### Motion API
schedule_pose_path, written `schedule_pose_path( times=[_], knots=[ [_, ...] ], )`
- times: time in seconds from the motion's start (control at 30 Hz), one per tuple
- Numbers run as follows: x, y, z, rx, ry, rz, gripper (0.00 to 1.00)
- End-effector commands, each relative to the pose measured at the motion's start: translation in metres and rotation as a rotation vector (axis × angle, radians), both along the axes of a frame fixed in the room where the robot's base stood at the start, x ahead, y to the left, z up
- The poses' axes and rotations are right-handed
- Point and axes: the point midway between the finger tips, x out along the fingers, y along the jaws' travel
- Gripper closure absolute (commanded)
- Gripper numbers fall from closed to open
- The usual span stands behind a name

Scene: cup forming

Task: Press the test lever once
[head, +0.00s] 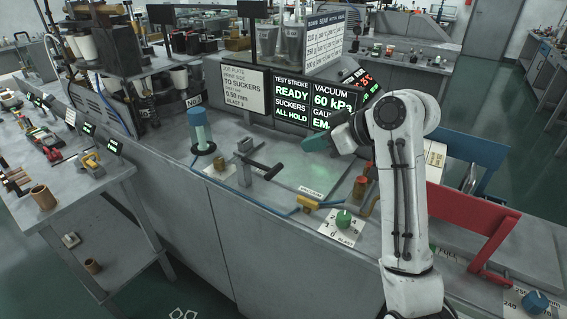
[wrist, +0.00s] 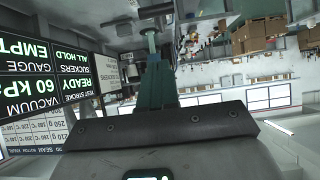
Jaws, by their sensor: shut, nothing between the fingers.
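A lever with a black bar handle (head: 266,170) stands beside a grey upright bracket (head: 244,150) on the bench in the head view; I take it for the test lever, though no label on it is readable. My gripper (head: 312,142) has green fingers and is shut and empty. It hangs above the bench, to the right of the handle and apart from it. The shut fingers (wrist: 155,82) also show in the wrist view, where the lever cannot be made out. A screen (head: 300,100) reads test stroke ready, vacuum 60 kPa, suckers all hold.
A blue-topped post (head: 198,130) stands left of the lever. A red frame (head: 475,225) is further right. The plate surface (head: 305,180) below my gripper is clear.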

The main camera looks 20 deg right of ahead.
Motion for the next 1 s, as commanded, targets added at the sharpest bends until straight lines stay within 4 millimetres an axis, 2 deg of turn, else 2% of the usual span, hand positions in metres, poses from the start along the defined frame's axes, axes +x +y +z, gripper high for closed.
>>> schedule_pose_path(
  times=[0.47, 0.7, 1.0],
  knots=[
    [0.06, 0.046, -0.049, -0.001, 0.004, 0.004, 1.0],
    [0.063, 0.047, -0.08, -0.001, 0.003, 0.0, 1.0],
    [0.065, 0.048, -0.089, -0.001, 0.0, 0.001, 1.0]
  ],
)
